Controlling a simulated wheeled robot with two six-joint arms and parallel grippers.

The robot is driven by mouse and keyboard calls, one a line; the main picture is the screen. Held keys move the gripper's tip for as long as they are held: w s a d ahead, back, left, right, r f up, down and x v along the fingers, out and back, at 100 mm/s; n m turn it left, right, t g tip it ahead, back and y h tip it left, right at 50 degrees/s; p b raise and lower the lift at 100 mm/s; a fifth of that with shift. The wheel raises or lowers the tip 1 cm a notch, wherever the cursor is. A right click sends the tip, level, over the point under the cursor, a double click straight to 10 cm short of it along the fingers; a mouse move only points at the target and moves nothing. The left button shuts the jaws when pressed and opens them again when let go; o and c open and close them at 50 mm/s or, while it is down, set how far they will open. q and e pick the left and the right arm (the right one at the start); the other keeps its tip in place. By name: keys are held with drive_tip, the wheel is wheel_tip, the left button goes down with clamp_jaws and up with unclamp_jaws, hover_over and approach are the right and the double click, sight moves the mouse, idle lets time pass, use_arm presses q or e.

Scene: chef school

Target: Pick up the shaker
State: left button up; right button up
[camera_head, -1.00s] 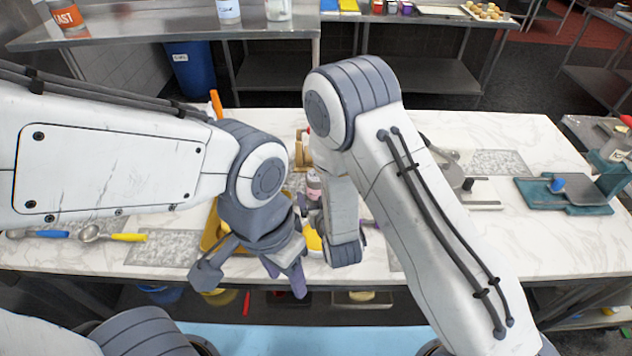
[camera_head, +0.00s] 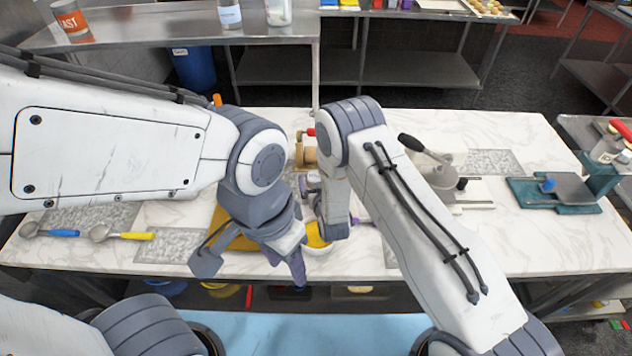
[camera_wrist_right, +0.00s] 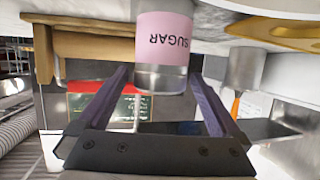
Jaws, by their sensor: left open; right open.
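The shaker (camera_wrist_right: 163,38), with a pink label reading SUGAR upside down and a shiny metal end, stands out in the right wrist view. It lies between the tips of my right gripper (camera_wrist_right: 160,78), whose two purple fingers are apart on either side of it; I cannot tell whether they touch it. In the head view only a small part of the shaker (camera_head: 313,180) shows beside my right wrist, which hides most of it. My left gripper (camera_head: 288,262) is open and empty above the counter's front edge, lower in the picture.
A yellow-brown tray (camera_head: 238,243) is partly behind my left gripper. Two measuring spoons (camera_head: 125,236) lie at left. A teal-based device (camera_head: 555,193) stands right. The counter's back right (camera_head: 500,125) is clear.

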drive_tip(key=shift+w+a+f, duration=0.1)
drive_tip(key=shift+w+f, duration=0.15)
drive_tip(key=shift+w, duration=0.25)
drive_tip(key=c, duration=1.5)
drive_tip(key=shift+r, duration=0.1)
